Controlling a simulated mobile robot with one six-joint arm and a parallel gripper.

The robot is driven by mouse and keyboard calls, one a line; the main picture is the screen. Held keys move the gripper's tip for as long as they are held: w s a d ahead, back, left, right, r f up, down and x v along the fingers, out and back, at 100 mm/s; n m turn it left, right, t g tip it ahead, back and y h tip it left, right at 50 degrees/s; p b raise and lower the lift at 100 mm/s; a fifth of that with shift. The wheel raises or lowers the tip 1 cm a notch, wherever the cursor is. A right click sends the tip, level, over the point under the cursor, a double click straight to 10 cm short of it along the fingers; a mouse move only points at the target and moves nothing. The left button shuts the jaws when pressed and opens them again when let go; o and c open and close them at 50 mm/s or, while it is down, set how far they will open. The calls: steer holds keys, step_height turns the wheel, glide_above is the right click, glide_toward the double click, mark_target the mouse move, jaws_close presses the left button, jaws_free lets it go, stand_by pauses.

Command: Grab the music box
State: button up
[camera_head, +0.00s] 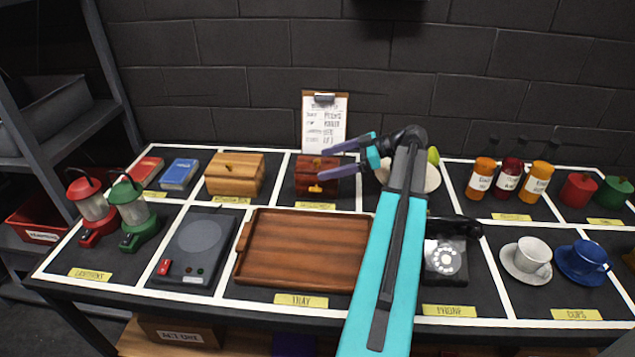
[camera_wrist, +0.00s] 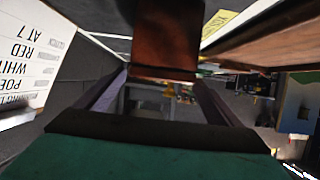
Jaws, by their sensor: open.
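A small dark red-brown box with a yellow clasp, which I take as the music box (camera_head: 304,187), sits in a back-row cell behind the tray. My gripper (camera_head: 322,163) reaches in from the right with its two purple fingers apart, and they overlap the box's upper part in the head view. In the wrist view a reddish-brown box (camera_wrist: 167,38) lies ahead between the open fingers (camera_wrist: 160,80). I cannot tell whether the fingers touch it. My arm hides part of the table to the right of the box.
A lighter wooden box (camera_head: 235,176) stands to the left, and a clipboard (camera_head: 324,122) leans on the wall behind. A wooden tray (camera_head: 300,281) lies in front. Lanterns, bottles, a phone and cups fill other cells.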

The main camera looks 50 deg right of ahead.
mark_target(322, 164)
steer(key=shift+p+x, duration=0.35)
steer(key=shift+x, duration=1.7)
steer(key=c, duration=2.2)
steer(key=shift+r, duration=0.25)
steer(key=shift+r+b, duration=0.35)
steer(key=shift+r, duration=1.2)
steer(key=s+a, duration=0.3)
steer(key=s, duration=0.1)
steer(key=s+a+r+b, duration=0.1)
steer(key=s+a, duration=0.2)
steer(key=s, duration=0.1)
steer(key=s+a, duration=0.3)
steer(key=s, duration=0.2)
steer(key=shift+a+r+b, duration=0.25)
steer(key=shift+a+b, duration=0.05)
steer(key=shift+b, duration=0.1)
steer(key=shift+w, duration=0.1)
